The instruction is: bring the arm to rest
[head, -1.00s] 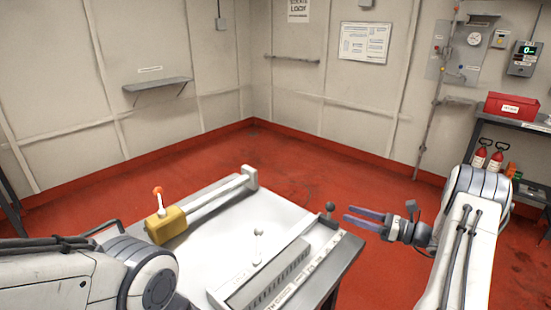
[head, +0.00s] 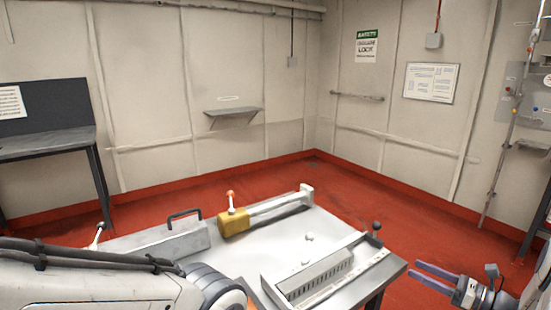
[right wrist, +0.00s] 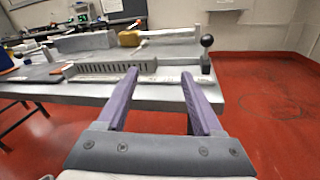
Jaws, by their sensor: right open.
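My right gripper (head: 435,277) is at the lower right of the head view, off the right edge of the table. In the right wrist view its two purple fingers (right wrist: 158,92) are spread apart with nothing between them. They point toward the table's edge and a black ball-topped lever (right wrist: 206,52), which also shows in the head view (head: 376,228). My left arm (head: 100,285) crosses the lower left of the head view; its gripper is out of the frame.
The white table (head: 240,262) holds a slotted rack (head: 325,272), a yellow block with an orange-tipped lever (head: 233,222) and a grey box with a handle (head: 165,243). A wall shelf (head: 233,112) and a dark bench (head: 45,145) stand behind. Red floor (head: 440,222) is open at right.

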